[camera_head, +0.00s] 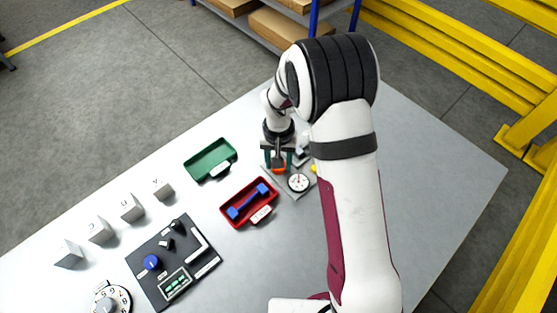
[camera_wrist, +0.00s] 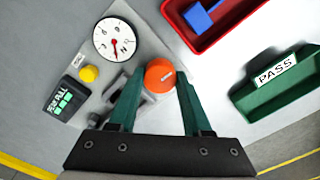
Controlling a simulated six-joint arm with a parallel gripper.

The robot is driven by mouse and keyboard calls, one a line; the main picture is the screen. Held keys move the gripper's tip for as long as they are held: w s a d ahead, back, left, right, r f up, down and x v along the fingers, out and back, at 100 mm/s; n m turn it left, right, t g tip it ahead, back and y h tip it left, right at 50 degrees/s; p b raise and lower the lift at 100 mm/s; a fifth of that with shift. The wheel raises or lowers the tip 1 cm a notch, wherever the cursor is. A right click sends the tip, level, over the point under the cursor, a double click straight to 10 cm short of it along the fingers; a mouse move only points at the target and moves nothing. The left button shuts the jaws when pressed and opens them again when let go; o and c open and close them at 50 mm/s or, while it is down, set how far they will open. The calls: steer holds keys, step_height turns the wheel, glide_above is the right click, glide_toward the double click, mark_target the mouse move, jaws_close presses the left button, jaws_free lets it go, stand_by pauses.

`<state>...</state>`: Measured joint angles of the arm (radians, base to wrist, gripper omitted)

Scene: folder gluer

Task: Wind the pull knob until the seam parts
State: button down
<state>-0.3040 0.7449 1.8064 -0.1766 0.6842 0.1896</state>
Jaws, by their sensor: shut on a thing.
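The orange pull knob (camera_wrist: 160,76) has a pale index mark on top and sits between the fingers of my gripper (camera_wrist: 159,80) in the wrist view. My gripper is shut on it. In the head view my gripper (camera_head: 278,158) reaches down over the tester, with a bit of the orange knob (camera_head: 279,171) showing. A round white dial gauge (camera_wrist: 115,40) with a red needle sits on the grey tester plate (camera_wrist: 145,30). Grey clamp parts (camera_wrist: 148,97) lie beside the knob, partly behind my fingers. I cannot make out the seam.
A yellow button (camera_wrist: 89,73) and a display with green digits (camera_wrist: 66,101) are near the gauge. A red tray (camera_head: 263,218) holds a blue part (camera_head: 249,202). A green tray (camera_head: 198,173) marked PASS looks empty. A dark control panel (camera_head: 150,285) and several white blocks stand at left.

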steer(key=m, duration=1)
steer(key=shift+s+m, duration=0.1)
steer(key=shift+m, duration=0.3)
stand_by(0.4)
steer(key=shift+c, duration=1.7)
jaws_free()
steer(key=shift+r, duration=0.1)
step_height(320, 180, up, 16)
steer(key=shift+f, duration=0.2)
